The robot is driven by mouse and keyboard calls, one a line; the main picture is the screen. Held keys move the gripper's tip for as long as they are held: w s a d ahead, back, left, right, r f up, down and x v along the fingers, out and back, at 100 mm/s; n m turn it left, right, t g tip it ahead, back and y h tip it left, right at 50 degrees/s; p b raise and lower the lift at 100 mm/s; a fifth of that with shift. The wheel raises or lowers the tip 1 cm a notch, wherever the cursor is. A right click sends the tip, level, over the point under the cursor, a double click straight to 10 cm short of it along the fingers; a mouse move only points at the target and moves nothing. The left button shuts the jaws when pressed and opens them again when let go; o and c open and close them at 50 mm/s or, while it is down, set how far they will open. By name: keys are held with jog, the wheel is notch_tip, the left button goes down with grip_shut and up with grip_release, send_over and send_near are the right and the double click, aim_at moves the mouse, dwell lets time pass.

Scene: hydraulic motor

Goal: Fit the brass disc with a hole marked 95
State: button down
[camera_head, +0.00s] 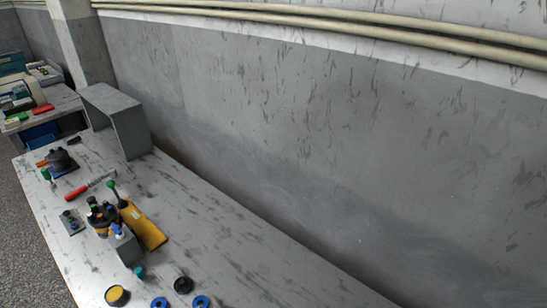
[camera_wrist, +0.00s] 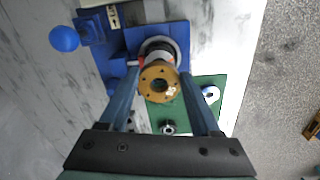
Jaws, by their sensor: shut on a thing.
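In the wrist view, a brass disc (camera_wrist: 152,94) with a central hole and small holes around it sits between the fingertips of my gripper (camera_wrist: 159,82). My gripper is shut on it. A pale mark shows on its lower right face, too small to read. Behind it is a blue fixture (camera_wrist: 175,35) with a round, pale-rimmed part (camera_wrist: 160,44) with some red. The disc overlaps that part in the picture; I cannot tell whether they touch. My gripper does not show in the head view.
A green plate (camera_wrist: 207,112) with small round parts lies beside the blue fixture, and a blue ball (camera_wrist: 64,38) stands left.

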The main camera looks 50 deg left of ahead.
jog(key=shift+f+b, duration=0.3)
jog(key=shift+f, duration=0.25)
dwell(0.9)
jog(key=shift+f+b, duration=0.85)
jog(key=shift+f, duration=0.6)
jog(key=shift+f, duration=0.45)
grip_release()
dwell(0.5)
jog(key=shift+r+p, duration=4.2)
jog(key=shift+r, duration=0.15)
